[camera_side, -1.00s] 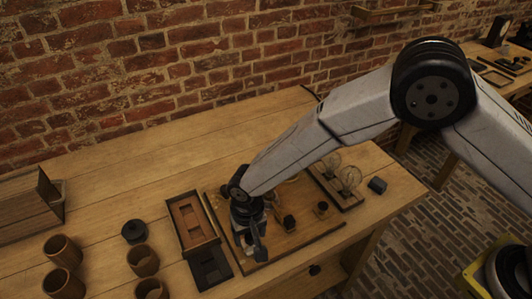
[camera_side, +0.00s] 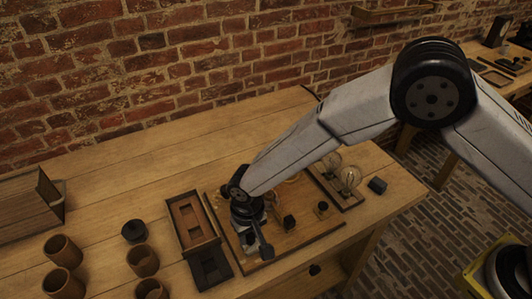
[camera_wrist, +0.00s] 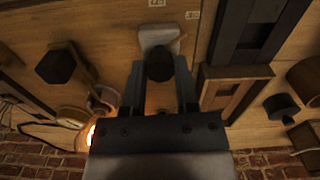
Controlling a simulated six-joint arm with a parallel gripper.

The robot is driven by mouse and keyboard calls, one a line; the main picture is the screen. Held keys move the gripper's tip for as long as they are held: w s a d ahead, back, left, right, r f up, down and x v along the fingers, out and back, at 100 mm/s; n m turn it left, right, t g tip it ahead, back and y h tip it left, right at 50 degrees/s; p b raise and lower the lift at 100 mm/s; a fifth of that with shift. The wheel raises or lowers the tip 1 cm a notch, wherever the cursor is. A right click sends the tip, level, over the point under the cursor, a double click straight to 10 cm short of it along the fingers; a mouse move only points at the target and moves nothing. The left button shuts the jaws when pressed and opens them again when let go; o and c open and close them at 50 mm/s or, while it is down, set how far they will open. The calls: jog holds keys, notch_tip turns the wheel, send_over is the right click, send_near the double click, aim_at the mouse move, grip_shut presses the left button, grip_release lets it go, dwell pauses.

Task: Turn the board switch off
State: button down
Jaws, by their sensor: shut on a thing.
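The board (camera_side: 309,237) is a wooden panel on the bench. Its switch has a dark round knob (camera_wrist: 160,65) above a pale base plate (camera_wrist: 160,38) in the wrist view. My gripper (camera_wrist: 161,75) is over the board with its two fingers on either side of this knob, shut on it. In the side view my gripper (camera_side: 258,242) is low at the board's front left and hides most of the switch. Small pale labels (camera_wrist: 157,3) lie beside the base plate, too small to read.
Two glass bulbs (camera_side: 349,178) stand at the board's right; a warm glow (camera_wrist: 90,133) shows in the wrist view. A dark block (camera_side: 377,186) lies beyond them. An open wooden case (camera_side: 172,215) is left of the board, with several brown jars (camera_side: 62,249) further left.

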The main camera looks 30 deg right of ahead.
aim_at(250, 236)
jog(key=n, duration=1)
jog(key=shift+n, duration=0.3)
jog(key=shift+r, duration=0.1)
jog(key=shift+c, duration=1.8)
grip_release()
jog(key=shift+r, duration=0.1)
jog(key=shift+r, duration=3.75)
